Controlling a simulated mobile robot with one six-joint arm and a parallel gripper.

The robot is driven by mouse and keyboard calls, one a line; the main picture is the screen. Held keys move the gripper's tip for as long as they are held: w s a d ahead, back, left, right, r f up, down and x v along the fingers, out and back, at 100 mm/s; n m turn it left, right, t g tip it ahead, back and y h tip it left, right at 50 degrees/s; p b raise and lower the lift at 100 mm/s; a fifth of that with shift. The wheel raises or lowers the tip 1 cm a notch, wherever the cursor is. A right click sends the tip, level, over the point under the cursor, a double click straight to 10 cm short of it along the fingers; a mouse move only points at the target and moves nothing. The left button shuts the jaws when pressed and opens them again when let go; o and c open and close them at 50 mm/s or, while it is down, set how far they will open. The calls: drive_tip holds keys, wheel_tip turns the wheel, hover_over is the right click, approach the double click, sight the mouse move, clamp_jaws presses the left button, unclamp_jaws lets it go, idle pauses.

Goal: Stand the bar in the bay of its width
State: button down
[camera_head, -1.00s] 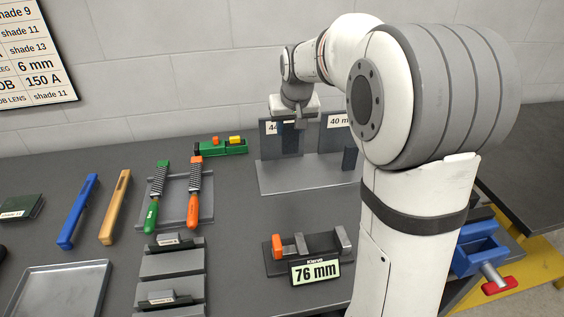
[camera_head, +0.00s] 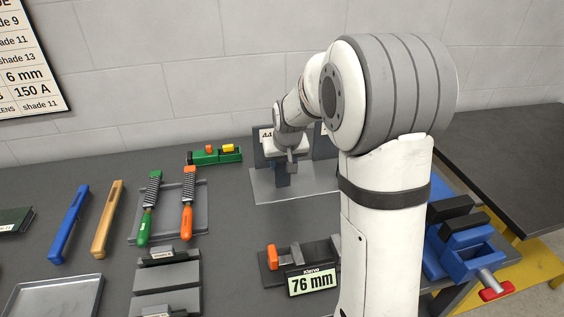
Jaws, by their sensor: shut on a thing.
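My gripper (camera_head: 286,160) is shut on a dark blue-grey bar (camera_head: 283,181), which hangs upright below it. The bar is over the grey base plate of the bay rack (camera_head: 308,188), in front of the left upright panel. I cannot tell whether its lower end touches the plate. A label on the left panel (camera_head: 265,134) starts with "44"; the rest is hidden behind my arm. The right panel and the right part of the rack are mostly hidden by my arm.
A measuring gauge (camera_head: 278,257) with a "76 mm" display (camera_head: 313,281) stands in front. Green and orange-handled files (camera_head: 187,205) lie on a grey tray at left. A green block (camera_head: 214,156) sits left of the rack. A blue vise (camera_head: 462,240) is at right.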

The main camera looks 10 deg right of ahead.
drive_tip(key=shift+f, duration=0.15)
drive_tip(key=c, duration=0.8)
unclamp_jaws()
drive_tip(key=shift+c, duration=0.2)
drive_tip(key=shift+s+r, duration=0.1)
drive_tip(key=shift+r, duration=0.55)
drive_tip(key=v, duration=1.1)
drive_tip(key=s+f, duration=0.2)
drive_tip(key=s, duration=0.6)
drive_tip(key=s+f+g, duration=0.1)
drive_tip(key=s+f, duration=0.1)
drive_tip(key=s, duration=0.7)
drive_tip(key=s+f+g, duration=0.1)
drive_tip(key=s, duration=0.7)
drive_tip(key=shift+s+f, duration=0.2)
drive_tip(key=shift+f, duration=0.2)
